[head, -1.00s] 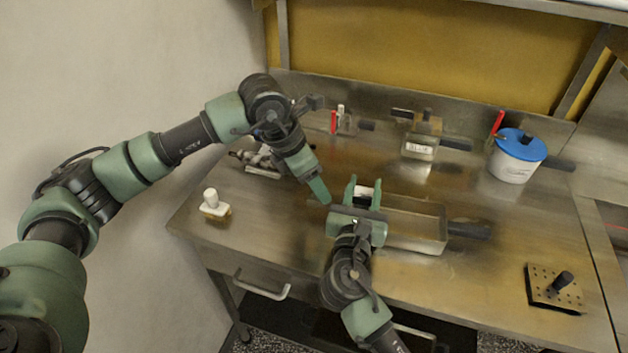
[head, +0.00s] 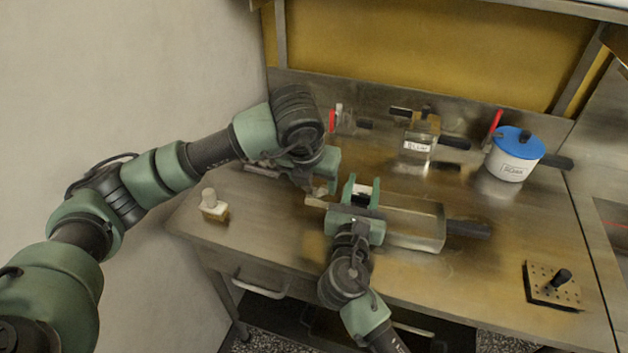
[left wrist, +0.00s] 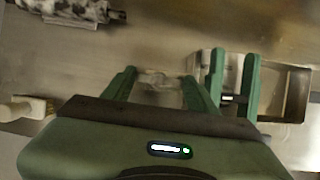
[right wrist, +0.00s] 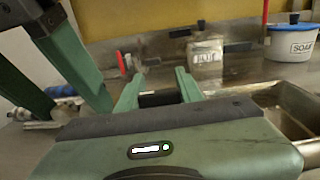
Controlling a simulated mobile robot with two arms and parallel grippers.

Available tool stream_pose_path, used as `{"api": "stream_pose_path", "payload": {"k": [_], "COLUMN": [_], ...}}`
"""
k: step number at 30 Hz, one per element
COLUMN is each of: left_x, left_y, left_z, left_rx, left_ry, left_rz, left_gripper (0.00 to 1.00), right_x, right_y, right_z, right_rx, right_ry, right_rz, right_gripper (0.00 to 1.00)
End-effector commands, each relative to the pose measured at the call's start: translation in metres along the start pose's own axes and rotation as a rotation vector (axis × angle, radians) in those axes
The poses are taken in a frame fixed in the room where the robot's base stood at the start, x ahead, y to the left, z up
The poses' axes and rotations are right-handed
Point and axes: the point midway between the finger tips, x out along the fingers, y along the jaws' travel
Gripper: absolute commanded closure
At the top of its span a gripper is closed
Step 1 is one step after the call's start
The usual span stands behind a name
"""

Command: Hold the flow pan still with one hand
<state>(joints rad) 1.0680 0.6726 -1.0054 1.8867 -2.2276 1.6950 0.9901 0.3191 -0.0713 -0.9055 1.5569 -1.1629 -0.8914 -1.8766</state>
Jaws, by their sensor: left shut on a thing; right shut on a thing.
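The flow pan, which I take to be the rectangular metal pan (head: 428,236), stands on the steel bench with a black handle (head: 468,229) at its right. Its open body also shows in the left wrist view (left wrist: 297,95). My right gripper (head: 362,190) is at the pan's left end, shut on a black handle piece (right wrist: 160,98). My left gripper (head: 322,186) is low over the bench, just left of the right gripper. It is shut on a small pale piece (left wrist: 155,79); what this piece is I cannot tell.
A white-knobbed block (head: 214,206) stands at the bench's left. Behind are a labelled clear container (head: 418,145) and a blue-lidded white pot (head: 515,160). A perforated plate with a black knob (head: 553,287) lies front right. The bench between pan and plate is clear.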

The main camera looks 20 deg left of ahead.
Motion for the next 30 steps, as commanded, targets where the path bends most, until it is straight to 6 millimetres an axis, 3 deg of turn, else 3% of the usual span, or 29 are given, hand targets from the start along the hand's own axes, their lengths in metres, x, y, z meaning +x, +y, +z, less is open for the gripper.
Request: {"api": "stream_pose_path", "payload": {"k": [21, 22, 23, 24, 30], "left_x": [-0.0007, -0.0007, -0.0007, -0.0006, -0.0002], "left_y": [0.0002, 0.0003, 0.0003, 0.0003, 0.0001], "left_z": [0.0019, 0.0019, 0.0019, 0.0017, 0.0008], "left_rx": [-0.069, -0.069, -0.069, -0.068, -0.066], "left_ry": [-0.006, -0.006, -0.006, -0.005, -0.003], "left_rz": [0.027, 0.027, 0.027, 0.027, 0.027], "left_gripper": [0.83, 0.34, 0.26, 0.2, 0.2], "right_x": [-0.0006, -0.0006, -0.0006, -0.0006, -0.0005], "right_y": [0.0, 0.0, 0.0, 0.0, -0.0001], "right_z": [-0.0021, -0.0021, -0.0021, -0.0021, -0.0022], "right_rx": [-0.001, -0.001, -0.001, -0.001, -0.001], "right_ry": [0.004, 0.004, 0.004, 0.004, 0.004], "right_rz": [0.0, 0.0, 0.0, 0.0, 0.0], "right_gripper": [1.0, 1.0, 1.0, 1.0, 1.0]}}
